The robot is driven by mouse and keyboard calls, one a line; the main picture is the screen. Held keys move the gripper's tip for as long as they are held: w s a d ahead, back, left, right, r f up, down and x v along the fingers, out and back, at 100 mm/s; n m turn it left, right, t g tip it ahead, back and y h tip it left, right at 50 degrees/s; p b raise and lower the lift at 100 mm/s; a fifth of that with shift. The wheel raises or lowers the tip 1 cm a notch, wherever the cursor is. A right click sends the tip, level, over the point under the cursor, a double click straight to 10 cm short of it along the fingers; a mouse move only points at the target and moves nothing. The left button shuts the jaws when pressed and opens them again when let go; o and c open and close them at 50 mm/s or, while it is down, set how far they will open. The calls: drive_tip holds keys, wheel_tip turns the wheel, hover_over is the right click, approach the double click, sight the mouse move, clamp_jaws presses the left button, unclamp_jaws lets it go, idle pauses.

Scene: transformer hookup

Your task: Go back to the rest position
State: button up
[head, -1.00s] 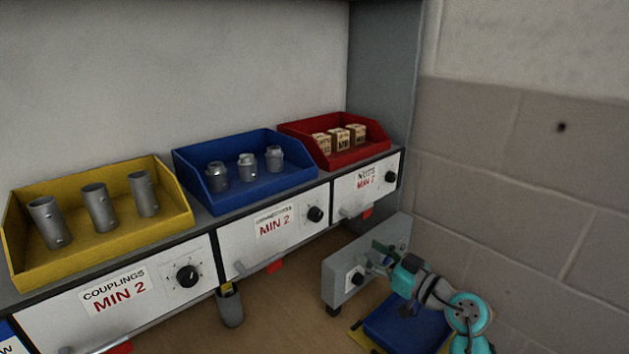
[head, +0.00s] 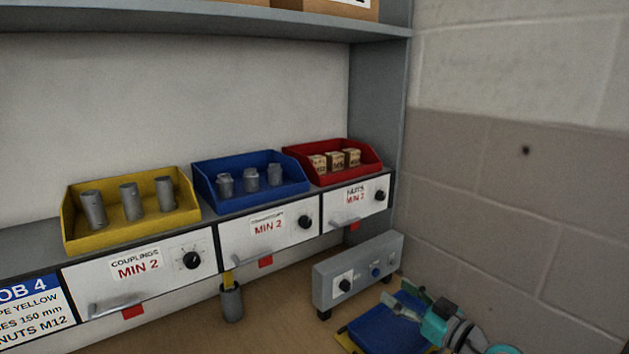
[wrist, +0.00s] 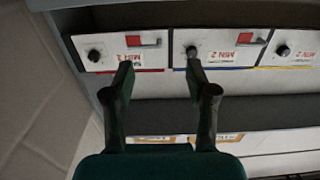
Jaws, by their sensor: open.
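My gripper (head: 398,304) shows in the head view at the lower right, above a blue tray or mat and in front of the grey control box. In the wrist view my gripper (wrist: 162,90) has its two dark fingers spread apart with nothing between them. The fingers point toward the row of drawer fronts, with a clear gap to them.
A blue tray (head: 372,334) lies below my arm. Yellow (head: 75,238), blue (head: 215,202) and red (head: 345,178) bins sit on the drawers. A cup (head: 232,304) stands below.

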drive_tip(key=s+a+f+t+y, duration=0.1)
drive_tip(key=s+a+f, duration=0.15)
drive_tip(key=s, duration=0.45)
drive_tip(key=s+a+f+t, duration=0.2)
drive_tip(key=s+f, duration=0.1)
drive_tip(key=s, duration=0.4)
drive_tip(key=s+a+f+t+y, duration=0.1)
drive_tip(key=s+a+f, duration=0.2)
drive_tip(key=s, duration=0.4)
drive_tip(key=s+d+f+m+g+h, duration=0.1)
drive_tip(key=s+d+f+m+h, duration=0.1)
drive_tip(key=s, duration=0.8)
drive_tip(key=s+d+f+m+g+h, duration=0.1)
drive_tip(key=s+f+h, duration=0.3)
drive_tip(key=s, duration=0.7)
drive_tip(key=s+d+f+m+g+h, duration=0.2)
drive_tip(key=s+h, duration=0.4)
drive_tip(key=s, duration=0.5)
drive_tip(key=shift+d+f+m+h, duration=0.3)
drive_tip(key=shift+d+f+m, duration=0.3)
drive_tip(key=shift+d+m, duration=0.5)
